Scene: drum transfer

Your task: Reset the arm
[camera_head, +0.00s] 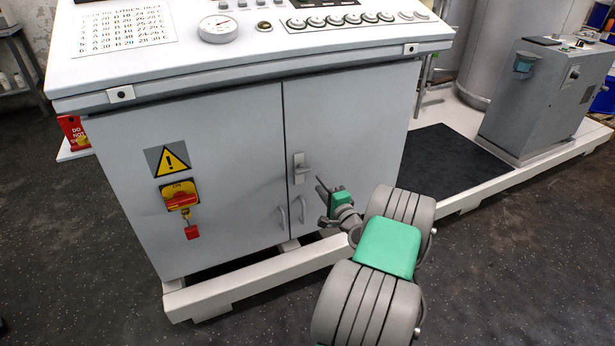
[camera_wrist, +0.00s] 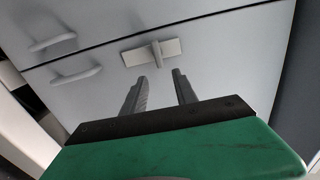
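My gripper (camera_head: 324,192) is in front of the grey control cabinet (camera_head: 222,179), beside the door latch (camera_head: 301,168) in the head view. In the wrist view my gripper (camera_wrist: 160,80) shows two dark fingers standing apart, with nothing between them. The fingers point towards the cabinet doors, and the latch (camera_wrist: 153,52) lies just beyond their tips. I cannot tell the exact gap to it. My grey and green arm comes in from the bottom right of the head view.
Two door handles (camera_head: 292,213) sit below the latch. A yellow and red switch (camera_head: 180,199) with a hanging red tag is on the left door. A white base frame (camera_head: 262,271) runs along the floor. A grey machine (camera_head: 540,95) stands at right. Dark floor at front left is clear.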

